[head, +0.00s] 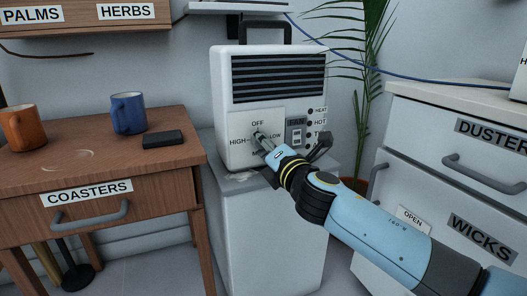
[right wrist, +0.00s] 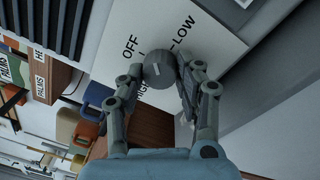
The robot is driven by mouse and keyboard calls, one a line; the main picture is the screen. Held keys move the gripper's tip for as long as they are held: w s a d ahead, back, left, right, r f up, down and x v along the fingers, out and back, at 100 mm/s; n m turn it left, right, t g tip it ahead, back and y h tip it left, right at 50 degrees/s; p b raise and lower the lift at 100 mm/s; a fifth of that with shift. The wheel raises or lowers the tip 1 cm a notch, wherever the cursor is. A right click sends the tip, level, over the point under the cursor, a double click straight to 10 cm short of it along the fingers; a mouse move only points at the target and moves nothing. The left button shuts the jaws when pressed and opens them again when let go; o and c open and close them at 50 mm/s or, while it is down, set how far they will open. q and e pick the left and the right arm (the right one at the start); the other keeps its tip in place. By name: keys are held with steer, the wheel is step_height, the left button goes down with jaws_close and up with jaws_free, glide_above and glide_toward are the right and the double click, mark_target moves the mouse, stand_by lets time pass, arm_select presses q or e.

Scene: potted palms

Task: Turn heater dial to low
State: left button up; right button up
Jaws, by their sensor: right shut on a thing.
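The white heater (head: 235,100) stands on a pale grey cabinet, with a dark grille on top. Its dial panel is marked OFF at the top, LOW at the right and HIGH at the left; the bottom label is mostly hidden by my gripper. My right gripper (head: 264,144) reaches in from the lower right and is shut on the dial. In the right wrist view the round grey dial (right wrist: 158,68) sits between the two fingers, with a short pale mark on its face. I cannot tell which label the mark points at. My left gripper is not in view.
A fan switch (head: 296,134) and indicator lights are right of the dial. A wooden table (head: 100,165) at the left holds an orange mug (head: 22,128), a blue mug (head: 128,113) and a black box (head: 162,138). White drawers (head: 440,190) and a palm (head: 365,75) are at the right.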

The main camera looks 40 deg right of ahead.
steer(key=m+b, duration=0.1)
steer(key=m, duration=0.2)
steer(key=shift+f, duration=0.2)
steer(key=shift+m+b, duration=0.5)
steer(key=shift+m, duration=0.4)
steer(key=shift+m+h+b, duration=0.3)
steer(key=shift+m+b, duration=0.1)
steer(key=shift+m, duration=0.8)
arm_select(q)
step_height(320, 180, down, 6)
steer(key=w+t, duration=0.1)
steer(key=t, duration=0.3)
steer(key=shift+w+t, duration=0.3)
arm_select(e)
steer(key=shift+r+m, duration=0.1)
steer(key=shift+m, duration=0.8)
arm_select(q)
steer(key=shift+b, duration=0.3)
arm_select(e)
steer(key=o, duration=1.1)
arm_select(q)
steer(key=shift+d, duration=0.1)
arm_select(e)
steer(key=shift+o, duration=0.2)
